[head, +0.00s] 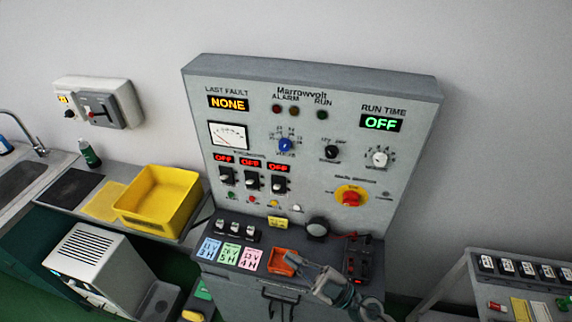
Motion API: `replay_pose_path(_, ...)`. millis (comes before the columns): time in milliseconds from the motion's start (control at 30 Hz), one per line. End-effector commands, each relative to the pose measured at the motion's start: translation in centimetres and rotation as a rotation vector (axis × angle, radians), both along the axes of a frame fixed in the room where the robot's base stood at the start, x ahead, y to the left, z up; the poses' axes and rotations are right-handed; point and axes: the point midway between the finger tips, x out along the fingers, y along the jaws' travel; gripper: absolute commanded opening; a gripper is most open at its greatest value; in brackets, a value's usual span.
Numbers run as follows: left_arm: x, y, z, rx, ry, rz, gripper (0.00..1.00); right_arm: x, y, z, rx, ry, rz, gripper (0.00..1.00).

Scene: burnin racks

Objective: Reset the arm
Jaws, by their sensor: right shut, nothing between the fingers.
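My right gripper (303,270) is in the lower middle of the head view, its arm coming up from the bottom edge. It is shut and empty, over the front ledge of the grey Marrowvolt panel (300,115). An orange tray (283,262) lies beside its fingertips on the left; whether they touch it I cannot tell. My left gripper is not in view.
The panel's displays read NONE and OFF. A red knob (351,198) sits on its right side. A dark device with red leads (357,262) stands right of my gripper. A yellow bin (157,200) is at left, and a rack (465,290) at right.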

Motion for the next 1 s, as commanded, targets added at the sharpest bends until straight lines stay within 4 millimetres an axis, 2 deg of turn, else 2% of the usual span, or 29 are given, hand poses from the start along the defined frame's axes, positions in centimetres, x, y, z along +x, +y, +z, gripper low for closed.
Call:
replay_pose_path(67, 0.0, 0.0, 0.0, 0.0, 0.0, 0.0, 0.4, 3.0, -4.1, 0.3, 0.156, 0.1, -0.25, 0.0)
replay_pose_path(100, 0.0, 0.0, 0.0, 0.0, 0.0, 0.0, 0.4, 4.5, -6.6, -0.5, 0.207, 0.171, -0.386, 0.0)
replay_pose_path(167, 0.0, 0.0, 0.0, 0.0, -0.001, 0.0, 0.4, 6.0, -10.4, -3.0, 0.245, 0.304, -0.586, 0.0)
replay_pose_path(200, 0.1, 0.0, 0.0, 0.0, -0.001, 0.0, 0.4, 6.6, -12.8, -5.5, 0.245, 0.408, -0.71, 0.0)
replay_pose_path(267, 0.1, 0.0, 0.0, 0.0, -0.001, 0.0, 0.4, 6.4, -15.7, -9.6, 0.212, 0.573, -0.865, 0.0)
replay_pose_path(300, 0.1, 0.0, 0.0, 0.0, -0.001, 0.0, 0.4, 5.7, -17.2, -12.5, 0.174, 0.688, -0.948, 0.0)
replay_pose_path(400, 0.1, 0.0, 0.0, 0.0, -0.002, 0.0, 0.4, 2.6, -19.6, -19.1, 0.044, 0.958, -1.081, 0.0)
replay_pose_path(500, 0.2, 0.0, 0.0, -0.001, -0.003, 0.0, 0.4, -1.1, -20.5, -23.9, -0.094, 1.175, -1.126, 0.0)
replay_pose_path(600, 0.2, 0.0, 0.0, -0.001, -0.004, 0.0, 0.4, -4.9, -20.6, -27.3, -0.22, 1.353, -1.121, 0.0)
replay_pose_path(700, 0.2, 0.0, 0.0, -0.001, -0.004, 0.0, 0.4, -8.6, -20.3, -29.7, -0.337, 1.502, -1.085, 0.0)
replay_pose_path(867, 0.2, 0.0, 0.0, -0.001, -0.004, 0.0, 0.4, -14.4, -19.4, -32.1, -0.509, 1.703, -0.982, 0.0)
replay_pose_path(900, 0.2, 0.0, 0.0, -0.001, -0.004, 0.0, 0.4, -15.3, -19.2, -32.9, -0.541, 1.737, -0.957, 0.0)
replay_pose_path(1000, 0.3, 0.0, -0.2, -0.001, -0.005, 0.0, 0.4, -14.1, -19.2, -36.9, -0.547, 1.74, -0.963, 0.0)
